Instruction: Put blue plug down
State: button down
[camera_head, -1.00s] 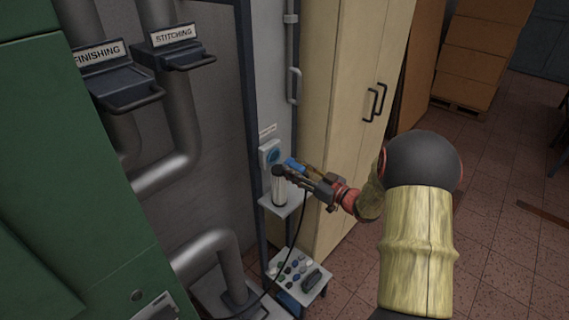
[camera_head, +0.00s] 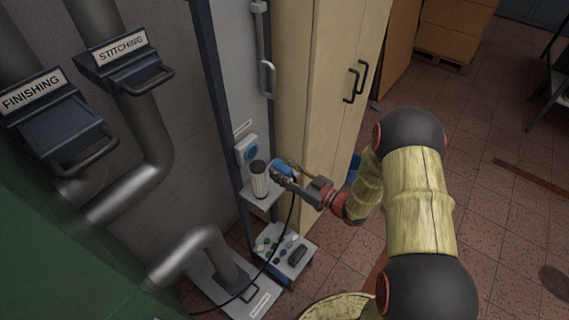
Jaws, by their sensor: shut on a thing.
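The blue plug (camera_head: 284,171) is held between the fingers of my gripper (camera_head: 283,174), near the small wall shelf (camera_head: 256,200). A black cable (camera_head: 291,212) hangs down below the plug. The plug is apart from the blue socket (camera_head: 250,154) in its pale wall box, to the right of it and lower in the picture. I cannot tell whether the plug touches the shelf. My gripper's fingers partly cover the plug.
A pale ribbed cylinder with a dark top (camera_head: 260,181) stands on the shelf, just left of the plug. A low trolley (camera_head: 291,268) with several small items stands below. A cream cabinet (camera_head: 325,90) rises behind the gripper. Metal pipes (camera_head: 145,180) are at left.

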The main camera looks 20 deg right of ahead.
jog(key=w+f+b, duration=0.1)
jog(key=w+f, duration=0.2)
jog(key=w, duration=0.1)
jog(key=w+f+b, duration=0.1)
jog(key=w+f, duration=0.2)
jog(key=w, duration=0.1)
jog(key=w+f+b, duration=0.1)
jog(key=w+f, duration=0.2)
jog(key=w, duration=0.1)
jog(key=shift+d, duration=0.4)
jog(key=shift+w+f+b, duration=0.1)
jog(key=shift+f+b, duration=0.45)
jog(key=shift+f, duration=1.05)
jog(key=shift+f, duration=0.1)
jog(key=shift+f+b, duration=0.4)
jog(key=shift+b, duration=0.05)
jog(key=shift+f, duration=0.15)
jog(key=c, duration=1.1)
grip_release()
jog(key=shift+c, duration=0.2)
